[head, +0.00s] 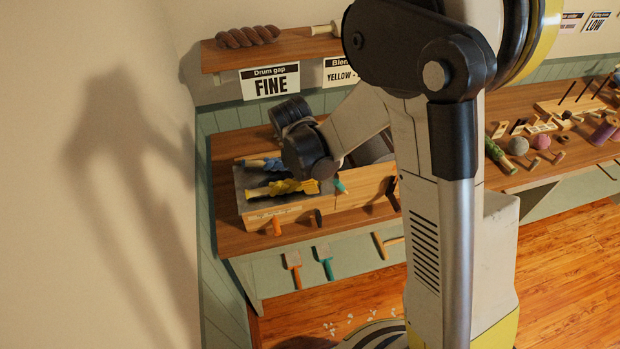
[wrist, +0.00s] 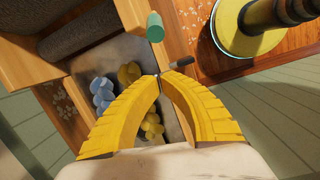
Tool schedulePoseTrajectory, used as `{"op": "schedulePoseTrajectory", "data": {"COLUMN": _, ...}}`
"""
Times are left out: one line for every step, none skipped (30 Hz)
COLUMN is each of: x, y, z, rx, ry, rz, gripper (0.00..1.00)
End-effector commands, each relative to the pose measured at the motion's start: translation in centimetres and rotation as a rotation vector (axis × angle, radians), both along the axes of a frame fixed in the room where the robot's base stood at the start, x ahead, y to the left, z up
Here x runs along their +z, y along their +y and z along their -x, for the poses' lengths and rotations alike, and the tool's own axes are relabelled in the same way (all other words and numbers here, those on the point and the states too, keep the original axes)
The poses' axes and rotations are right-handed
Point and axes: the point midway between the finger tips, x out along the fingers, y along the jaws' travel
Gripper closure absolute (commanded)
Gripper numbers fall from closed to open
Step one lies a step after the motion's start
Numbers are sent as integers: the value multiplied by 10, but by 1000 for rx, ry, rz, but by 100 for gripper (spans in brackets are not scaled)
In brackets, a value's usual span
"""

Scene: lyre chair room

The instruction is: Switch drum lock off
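The drum carder is a wooden box (head: 365,189) on the bench, with a dark grey drum (wrist: 90,22) in the wrist view. Its near side carries a dark peg-like lever (head: 317,217), also in the wrist view (wrist: 180,63), an orange handle (head: 277,224) and a teal knob (head: 340,185), also in the wrist view (wrist: 155,28). No readable label marks the drum lock. My gripper (wrist: 160,77) has its yellow fingertips together beside the dark lever's inner end. Contact is unclear. Nothing shows held.
A metal tray (wrist: 120,53) in the carder holds blue (wrist: 101,91) and yellow (wrist: 129,73) fibre. Orange (head: 292,260) and teal (head: 324,253) handled tools hang on the bench front. A shelf (head: 270,52) is above. Open floor (head: 565,262) lies right.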

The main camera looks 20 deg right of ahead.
Motion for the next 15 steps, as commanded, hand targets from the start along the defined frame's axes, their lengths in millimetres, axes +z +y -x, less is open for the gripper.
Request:
{"op": "schedulePoseTrajectory", "data": {"x": -13, "y": -2, "z": -1, "rx": -1, "ry": 0, "rz": 0, "gripper": 100}}
{"op": "schedulePoseTrajectory", "data": {"x": -19, "y": -3, "z": -1, "rx": -1, "ry": 0, "rz": 0, "gripper": 100}}
{"op": "schedulePoseTrajectory", "data": {"x": -22, "y": -6, "z": -1, "rx": -2, "ry": 0, "rz": 0, "gripper": 100}}
{"op": "schedulePoseTrajectory", "data": {"x": -15, "y": -12, "z": 1, "rx": -4, "ry": -1, "rz": 0, "gripper": 100}}
{"op": "schedulePoseTrajectory", "data": {"x": -12, "y": -16, "z": 2, "rx": -4, "ry": -1, "rz": 1, "gripper": 100}}
{"op": "schedulePoseTrajectory", "data": {"x": -9, "y": -21, "z": 3, "rx": -3, "ry": 0, "rz": 1, "gripper": 100}}
{"op": "schedulePoseTrajectory", "data": {"x": -7, "y": -24, "z": 4, "rx": -3, "ry": 0, "rz": 1, "gripper": 100}}
{"op": "schedulePoseTrajectory", "data": {"x": -5, "y": -27, "z": 5, "rx": -3, "ry": 0, "rz": 1, "gripper": 100}}
{"op": "schedulePoseTrajectory", "data": {"x": -3, "y": -30, "z": 5, "rx": -3, "ry": 0, "rz": 1, "gripper": 100}}
{"op": "schedulePoseTrajectory", "data": {"x": -2, "y": -32, "z": 6, "rx": -2, "ry": 0, "rz": 1, "gripper": 100}}
{"op": "schedulePoseTrajectory", "data": {"x": -1, "y": -34, "z": 6, "rx": -2, "ry": 0, "rz": 1, "gripper": 100}}
{"op": "schedulePoseTrajectory", "data": {"x": 0, "y": -36, "z": 7, "rx": -1, "ry": 0, "rz": 1, "gripper": 100}}
{"op": "schedulePoseTrajectory", "data": {"x": 1, "y": -36, "z": 7, "rx": -1, "ry": 0, "rz": 1, "gripper": 100}}
{"op": "schedulePoseTrajectory", "data": {"x": 2, "y": -37, "z": 7, "rx": -1, "ry": 0, "rz": 2, "gripper": 100}}
{"op": "schedulePoseTrajectory", "data": {"x": 2, "y": -37, "z": 7, "rx": 0, "ry": 0, "rz": 2, "gripper": 100}}
